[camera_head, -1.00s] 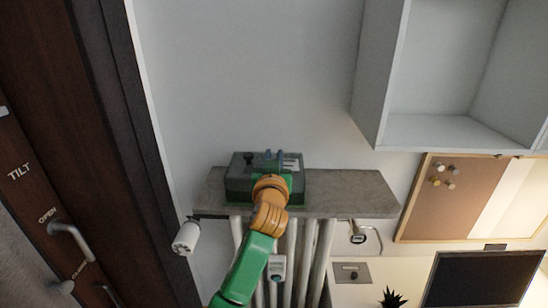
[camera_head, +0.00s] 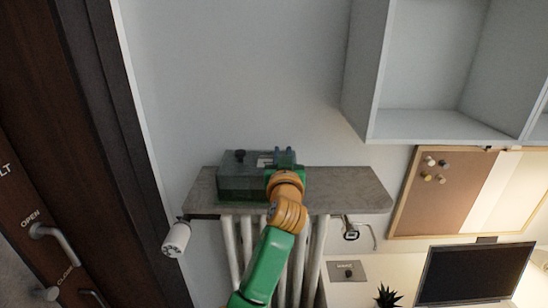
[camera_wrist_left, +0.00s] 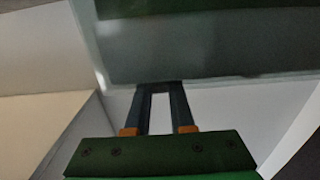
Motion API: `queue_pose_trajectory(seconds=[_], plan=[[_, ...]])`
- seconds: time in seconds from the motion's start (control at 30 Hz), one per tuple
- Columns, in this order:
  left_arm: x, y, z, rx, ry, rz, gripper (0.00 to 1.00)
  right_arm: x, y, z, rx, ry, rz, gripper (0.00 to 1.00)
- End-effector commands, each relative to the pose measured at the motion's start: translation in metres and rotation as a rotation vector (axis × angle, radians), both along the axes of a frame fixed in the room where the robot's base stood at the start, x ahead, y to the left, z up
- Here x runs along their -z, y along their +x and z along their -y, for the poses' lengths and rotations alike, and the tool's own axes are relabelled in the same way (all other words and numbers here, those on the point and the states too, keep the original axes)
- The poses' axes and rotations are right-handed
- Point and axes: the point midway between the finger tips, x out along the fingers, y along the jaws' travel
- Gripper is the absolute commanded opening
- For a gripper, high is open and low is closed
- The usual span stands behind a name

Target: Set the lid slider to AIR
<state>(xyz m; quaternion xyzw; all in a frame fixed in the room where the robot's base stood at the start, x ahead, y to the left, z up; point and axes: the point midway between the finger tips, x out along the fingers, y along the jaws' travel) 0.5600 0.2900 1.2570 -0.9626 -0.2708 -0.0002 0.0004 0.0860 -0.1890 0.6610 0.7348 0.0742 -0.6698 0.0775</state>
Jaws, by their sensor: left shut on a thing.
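A grey translucent lidded box (camera_head: 235,183) sits on the wall shelf in the head view, with a dark knob (camera_head: 240,156) on its lid. A pale label (camera_head: 266,161) shows on the lid, its lettering unreadable. My left gripper (camera_head: 284,151) is over the right part of the lid. In the left wrist view its fingers (camera_wrist_left: 157,86) reach the edge of the box (camera_wrist_left: 210,62), with a narrow gap between them. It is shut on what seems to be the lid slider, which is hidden. My right gripper is not in view.
The stone shelf (camera_head: 345,187) is bare to the right of the box. Radiator pipes (camera_head: 311,250) stand below it, and a white valve (camera_head: 177,238) is at its left. A dark door (camera_head: 60,110) is at far left. A white cabinet (camera_head: 430,125) hangs upper right.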

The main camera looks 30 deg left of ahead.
Motion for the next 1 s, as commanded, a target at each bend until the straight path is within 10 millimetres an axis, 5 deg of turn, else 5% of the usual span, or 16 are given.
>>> queue_pose_trajectory(seconds=[0.17,0.2,0.3,0.6,1.0], plan=[[0.000,0.000,0.000,0.001,-0.001,-0.001,0.00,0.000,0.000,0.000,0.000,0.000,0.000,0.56],[0.000,0.000,0.000,0.001,-0.001,-0.001,0.32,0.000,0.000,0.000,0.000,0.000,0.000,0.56],[0.000,0.000,0.000,0.001,-0.001,-0.001,0.53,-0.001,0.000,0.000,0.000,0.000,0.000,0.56],[0.001,-0.002,0.002,0.001,-0.001,0.001,0.53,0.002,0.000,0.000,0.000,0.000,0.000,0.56],[0.002,-0.059,0.037,0.002,-0.002,0.000,0.53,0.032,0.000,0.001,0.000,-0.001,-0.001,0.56]])
